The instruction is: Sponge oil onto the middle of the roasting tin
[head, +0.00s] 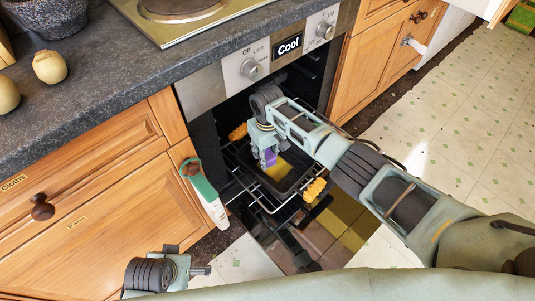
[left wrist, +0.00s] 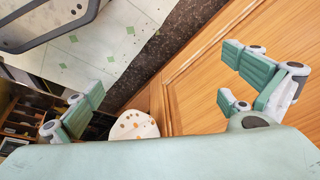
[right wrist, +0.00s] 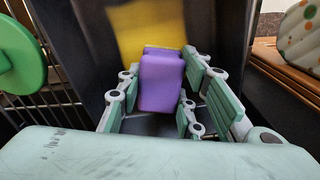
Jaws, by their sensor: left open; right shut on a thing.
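The roasting tin (head: 296,180) is dark and sits on a wire rack in the open oven. A yellow patch (head: 279,171) lies on its floor; it also shows in the right wrist view (right wrist: 150,32). My right gripper (head: 266,152) reaches down over the tin, shut on a purple sponge (head: 270,158). The sponge (right wrist: 161,84) is upright between the fingers in the right wrist view, beside or over the patch; I cannot tell whether it touches the tin. My left gripper (head: 192,271) is open and empty, low in front of the cabinets, away from the tin.
The wire rack (head: 262,204) sticks out over the lowered oven door (head: 325,235). Ridged yellow-orange pieces (head: 315,189) sit at the tin's sides. A green-and-white item (head: 205,194) stands out left of the oven. The counter (head: 110,85) is above; open floor lies right.

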